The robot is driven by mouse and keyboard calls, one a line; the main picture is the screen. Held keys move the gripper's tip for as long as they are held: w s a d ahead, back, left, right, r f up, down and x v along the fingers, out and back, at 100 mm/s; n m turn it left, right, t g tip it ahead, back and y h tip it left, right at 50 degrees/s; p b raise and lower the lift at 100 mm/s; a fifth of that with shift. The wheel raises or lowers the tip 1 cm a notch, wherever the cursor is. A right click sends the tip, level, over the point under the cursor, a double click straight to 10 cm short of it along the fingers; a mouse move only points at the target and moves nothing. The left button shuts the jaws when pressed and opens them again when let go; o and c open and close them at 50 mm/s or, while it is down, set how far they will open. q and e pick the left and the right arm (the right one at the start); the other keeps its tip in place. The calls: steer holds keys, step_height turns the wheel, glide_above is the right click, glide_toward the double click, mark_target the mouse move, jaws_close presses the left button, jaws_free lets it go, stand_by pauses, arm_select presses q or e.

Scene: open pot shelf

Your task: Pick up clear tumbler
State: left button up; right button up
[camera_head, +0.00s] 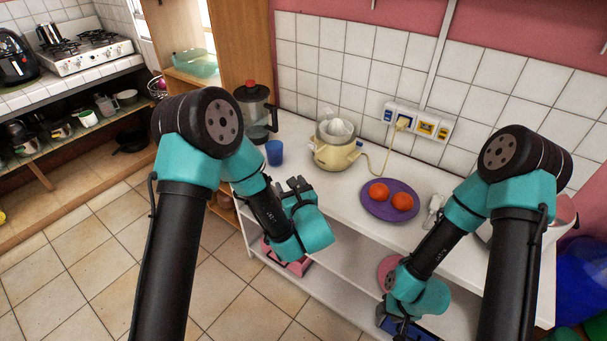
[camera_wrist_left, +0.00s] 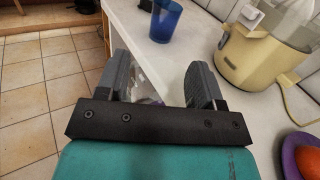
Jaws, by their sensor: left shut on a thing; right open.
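My left gripper (camera_head: 298,186) is at the front edge of the white counter, left of the middle. In the left wrist view the two fingers of my left gripper (camera_wrist_left: 154,88) are shut on a clear, see-through thing, the clear tumbler (camera_wrist_left: 146,94). Only a faint part of the tumbler shows between the fingers; the wrist bar hides the rest. I cannot make the tumbler out in the head view. My right gripper (camera_head: 400,326) is open and low in front of the shelf at the right, partly cut off by the lower picture edge.
A blue cup (camera_head: 275,152) and a cream juicer (camera_head: 335,150) stand on the counter (camera_head: 318,192) behind my left gripper. A purple plate (camera_head: 370,208) with two oranges lies to the right. A coffee maker (camera_head: 257,115) stands at the back left.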

arm_select(q)
steer(key=shift+s+a, duration=0.45)
steer(key=shift+s, duration=0.25)
steer(key=shift+s+a, duration=0.45)
steer(key=shift+s, duration=0.25)
steer(key=shift+w, duration=0.1)
